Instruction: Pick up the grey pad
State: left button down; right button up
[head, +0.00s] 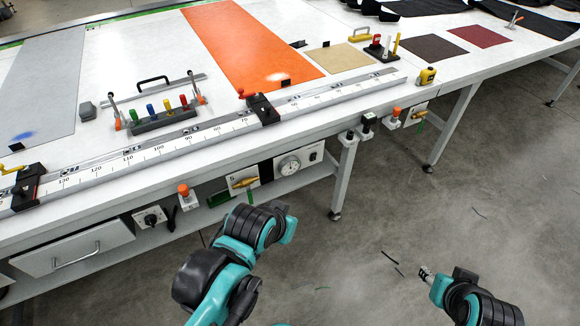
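A small dark grey block-like pad (87,110) lies on the white table at the left, just left of the rack of coloured pegs.
A long ruler rail (150,150) with black clamps runs along the table front. The peg rack (163,121), a black handle (154,80) and an orange sheet (250,45) are near the pad. A drawer (72,252) and gauge panel (290,164) sit below the edge. Floor at right is open.

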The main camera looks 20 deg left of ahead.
aim_at(87, 111)
jog(key=u, duration=2.25)
jog(key=i+j+z, duration=0.1)
jog(key=i+j, duration=0.2)
jog(key=i+j+z, duration=0.15)
jog(key=i+j, duration=0.15)
jog(key=j, duration=0.25)
